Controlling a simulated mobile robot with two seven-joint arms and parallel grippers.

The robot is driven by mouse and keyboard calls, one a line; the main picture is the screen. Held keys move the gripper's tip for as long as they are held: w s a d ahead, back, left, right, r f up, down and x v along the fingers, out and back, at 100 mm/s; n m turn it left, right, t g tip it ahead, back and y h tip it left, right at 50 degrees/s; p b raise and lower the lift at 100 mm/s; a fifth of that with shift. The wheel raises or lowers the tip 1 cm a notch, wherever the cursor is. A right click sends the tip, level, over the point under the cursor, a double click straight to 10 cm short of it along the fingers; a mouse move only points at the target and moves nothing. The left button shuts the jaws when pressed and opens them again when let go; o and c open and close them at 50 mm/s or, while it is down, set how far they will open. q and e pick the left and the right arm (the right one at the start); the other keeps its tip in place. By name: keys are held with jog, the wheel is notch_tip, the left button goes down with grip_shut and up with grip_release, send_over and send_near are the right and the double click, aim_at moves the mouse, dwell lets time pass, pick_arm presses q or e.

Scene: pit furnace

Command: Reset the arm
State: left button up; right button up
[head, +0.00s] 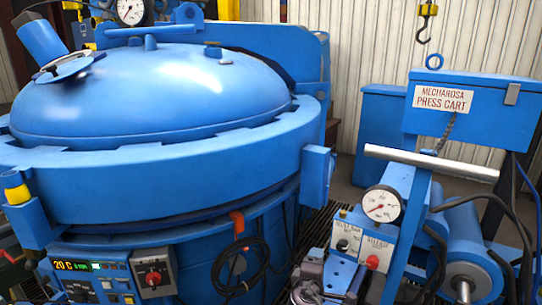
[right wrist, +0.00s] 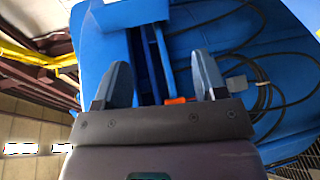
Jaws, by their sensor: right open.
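My right gripper (right wrist: 163,80) shows in the right wrist view, with its two grey fingers spread wide apart. I see nothing held between them. Beyond the fingers are blue surfaces, a small orange part (right wrist: 178,100) and a loop of black cable (right wrist: 262,62). I cannot tell how far the fingers are from these. I cannot make out either of my grippers in the head view. My left gripper shows in neither view.
A large blue pit furnace (head: 150,92) with a closed domed lid fills the left. Its control panel (head: 95,280) is at lower left, and a coiled black cable (head: 238,268) hangs in front. A press cart (head: 465,105) stands right. A crane hook (head: 424,25) hangs behind.

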pick_arm(q)
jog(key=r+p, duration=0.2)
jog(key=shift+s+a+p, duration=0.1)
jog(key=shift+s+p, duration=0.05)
jog(key=shift+p, duration=0.15)
pick_arm(e)
jog(key=s+d+f+m+g+y, duration=0.1)
jog(key=s+d+f+m, duration=0.2)
jog(key=s, duration=1)
jog(key=s+d+f+m+g+y, duration=0.1)
jog(key=s+d+m, duration=0.5)
jog(key=s, duration=0.8)
jog(key=s+d+f+m+g+y, duration=0.2)
jog(key=s+d+f+m+y, duration=0.1)
jog(key=s, duration=1.1)
notch_tip(320, 180, down, 2)
jog(key=shift+d+f+m, duration=0.15)
jog(key=shift+d+m, duration=0.55)
jog(key=shift+d, duration=0.1)
